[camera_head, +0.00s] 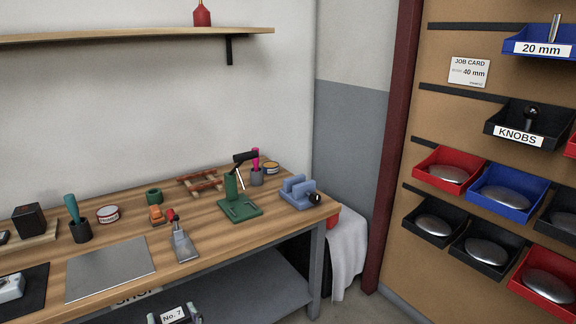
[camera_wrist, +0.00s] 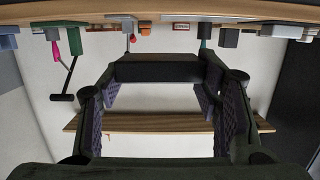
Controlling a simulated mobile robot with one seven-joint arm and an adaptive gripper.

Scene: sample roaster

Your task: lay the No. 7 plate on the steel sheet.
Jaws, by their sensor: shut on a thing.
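The No. 7 plate (camera_head: 173,317) shows at the bottom edge of the head view, its white label facing the camera. My gripper (camera_head: 173,309) is shut on it, with a dark finger on each side. Plate and gripper are in front of the bench, to the right of and nearer than the steel sheet; the frame cuts off their lower part. The steel sheet (camera_head: 110,269) lies flat and bare on the bench's front left. In the wrist view, my gripper's fingers (camera_wrist: 162,105) stand apart with a dark bar between them; I cannot tell there which part is the plate.
A dark mat (camera_head: 30,290) lies left of the sheet. Bins hang at right.

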